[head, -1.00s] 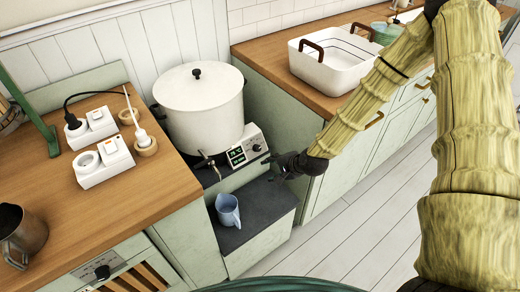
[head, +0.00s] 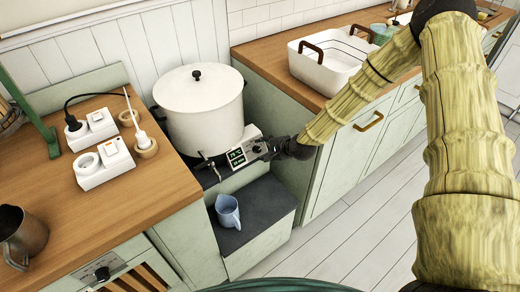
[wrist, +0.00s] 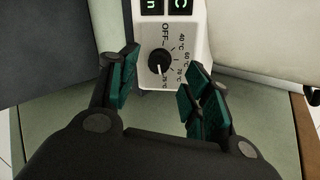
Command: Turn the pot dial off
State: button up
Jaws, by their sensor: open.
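The white lidded pot (head: 203,110) stands in the corner, with a control panel (head: 243,152) low on its right front. The panel's green displays are lit. In the wrist view the black round dial (wrist: 160,62) sits on the white panel between printed temperature marks and the word OFF. Its white pointer line points down, towards the temperature marks and away from OFF. My gripper (wrist: 160,88) is open, with its green-padded fingers apart on either side below the dial; I cannot tell whether they touch it. In the head view my gripper (head: 270,148) is at the panel's right end and covers the dial.
A blue jug (head: 228,212) stands on the dark step below the pot. A wooden counter (head: 120,215) with white sockets (head: 103,166) is at left. The right counter's green cabinet (head: 335,170) is close beside my arm. The floor in front is clear.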

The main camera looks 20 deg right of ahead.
aim_at(258, 150)
jog(key=shift+x, duration=1.85)
jog(key=c, duration=1.1)
